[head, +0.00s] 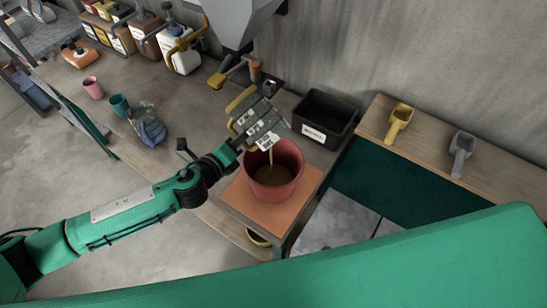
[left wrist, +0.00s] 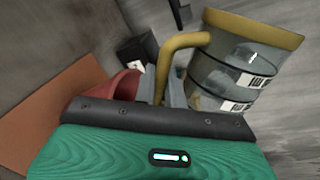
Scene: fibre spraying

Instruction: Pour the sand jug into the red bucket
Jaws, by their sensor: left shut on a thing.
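The sand jug (head: 262,118) is clear with a yellow rim, a yellow handle and white labels. In the head view it is tilted above the red bucket (head: 291,186), and a thin brown stream falls from it into the bucket. Brown material shows inside the bucket. My left gripper (head: 241,137) is shut on the jug's handle, above the bucket's left rim. In the left wrist view the jug (left wrist: 232,75) is at the right, with the gripper fingers (left wrist: 163,88) at its handle. Part of the bucket (left wrist: 100,92) shows behind my wrist. My right gripper is not in view.
The bucket stands on an orange board (head: 240,197). A black labelled bin (head: 326,115) is behind it to the right. A grey hopper (head: 238,18) hangs above the bench. Yellow (head: 399,120) and grey (head: 461,150) scoops lie at the right. Cups, a glove and bottles are at the left.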

